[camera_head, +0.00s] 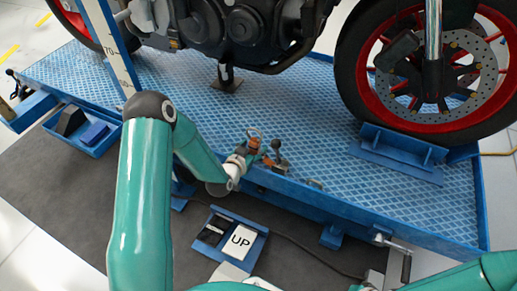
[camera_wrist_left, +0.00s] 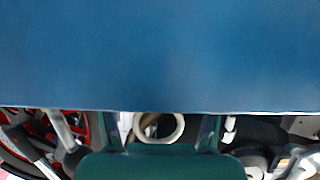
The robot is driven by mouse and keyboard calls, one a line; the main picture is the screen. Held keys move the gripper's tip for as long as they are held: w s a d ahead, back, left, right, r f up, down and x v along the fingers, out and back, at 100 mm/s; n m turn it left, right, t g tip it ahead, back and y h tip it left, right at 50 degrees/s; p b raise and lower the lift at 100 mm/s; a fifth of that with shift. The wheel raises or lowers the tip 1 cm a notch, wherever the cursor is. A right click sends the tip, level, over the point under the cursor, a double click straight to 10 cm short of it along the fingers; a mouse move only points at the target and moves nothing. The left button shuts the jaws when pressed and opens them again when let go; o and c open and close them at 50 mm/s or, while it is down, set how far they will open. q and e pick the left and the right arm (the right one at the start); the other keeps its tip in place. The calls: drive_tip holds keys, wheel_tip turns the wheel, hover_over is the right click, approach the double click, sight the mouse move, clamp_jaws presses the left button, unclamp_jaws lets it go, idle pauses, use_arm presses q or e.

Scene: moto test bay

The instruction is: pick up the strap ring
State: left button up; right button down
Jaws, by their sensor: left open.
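My left gripper (camera_head: 262,152) is at the near edge of the blue lift platform, with its teal arm coming in from the left. In the left wrist view my left gripper (camera_wrist_left: 160,122) is open, with one finger on each side of a pale ring (camera_wrist_left: 178,127). This looks like the strap ring; its lower part is hidden behind my teal gripper body. I cannot tell whether the fingers touch it. In the head view a small orange-brown part (camera_head: 253,132) shows by the gripper; I cannot tell if it belongs to the ring. My right gripper is not in view.
The blue lift platform (camera_head: 180,95) carries a motorcycle (camera_head: 240,30), its front wheel (camera_head: 350,70) at the right. A pedal box marked UP (camera_head: 238,243) lies on the dark mat. A blue tray (camera_head: 75,143) is at the left. A blue surface (camera_wrist_left: 160,55) fills the upper wrist view.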

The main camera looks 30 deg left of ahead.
sight(253, 143)
use_arm(q)
drive_tip(key=shift+w, duration=0.15)
clamp_jaws()
idle(0.4)
wheel_tip(253, 143, up, 20)
drive_tip(key=p, duration=0.7)
